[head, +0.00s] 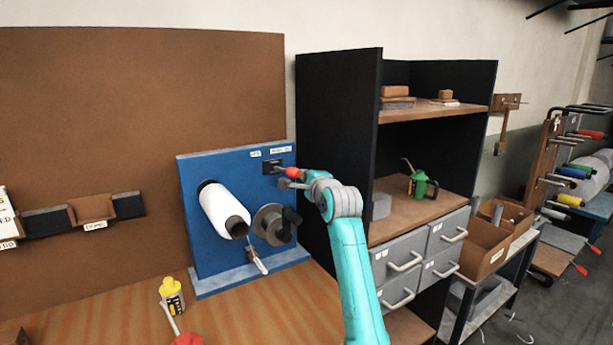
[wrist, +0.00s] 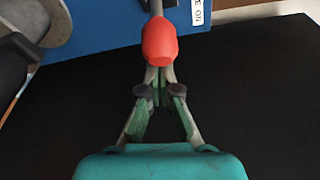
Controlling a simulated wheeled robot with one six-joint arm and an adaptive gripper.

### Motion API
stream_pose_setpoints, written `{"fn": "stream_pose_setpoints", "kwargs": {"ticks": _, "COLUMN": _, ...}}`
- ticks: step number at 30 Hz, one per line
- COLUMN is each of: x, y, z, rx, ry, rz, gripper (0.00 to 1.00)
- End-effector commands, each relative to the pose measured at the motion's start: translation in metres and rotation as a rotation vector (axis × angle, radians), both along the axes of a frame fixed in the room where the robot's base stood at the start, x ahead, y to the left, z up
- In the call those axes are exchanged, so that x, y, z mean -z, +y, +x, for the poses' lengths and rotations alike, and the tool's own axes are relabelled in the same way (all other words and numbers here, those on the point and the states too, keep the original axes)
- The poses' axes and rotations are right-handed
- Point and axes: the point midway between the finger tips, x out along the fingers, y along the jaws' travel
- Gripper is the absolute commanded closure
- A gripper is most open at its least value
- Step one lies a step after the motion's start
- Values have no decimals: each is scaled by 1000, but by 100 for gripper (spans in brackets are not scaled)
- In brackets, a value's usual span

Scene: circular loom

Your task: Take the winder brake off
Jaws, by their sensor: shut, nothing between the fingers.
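The winder brake lever has a red knob (head: 292,172) and a dark pivot block (head: 272,166) on the blue winder panel (head: 210,170). The lever points right from the block, below the right-hand label (head: 281,150); a label reading OFF (head: 255,153) is to its left. In the wrist view the red knob (wrist: 159,42) is straight ahead of the fingertips, and a label ending in "ON" (wrist: 202,12) is beside it. My gripper (head: 288,184) is shut and empty, its tips (wrist: 159,75) close to the knob's near end. I cannot tell whether they touch it.
A white spool (head: 222,208) and a grey hub with a black crank (head: 274,224) stick out of the panel below the lever. A black-sided shelf unit (head: 337,160) stands close to the right of my gripper. A yellow bottle (head: 172,295) stands on the wooden bench (head: 110,318).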

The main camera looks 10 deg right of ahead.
Motion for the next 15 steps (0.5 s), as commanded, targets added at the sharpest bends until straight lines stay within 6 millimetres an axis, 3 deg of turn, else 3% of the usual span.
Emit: {"fn": "stream_pose_setpoints", "kwargs": {"ticks": 15, "x": -1, "y": 31, "z": -20, "rx": 303, "ry": -2, "rz": 1, "gripper": 100}}
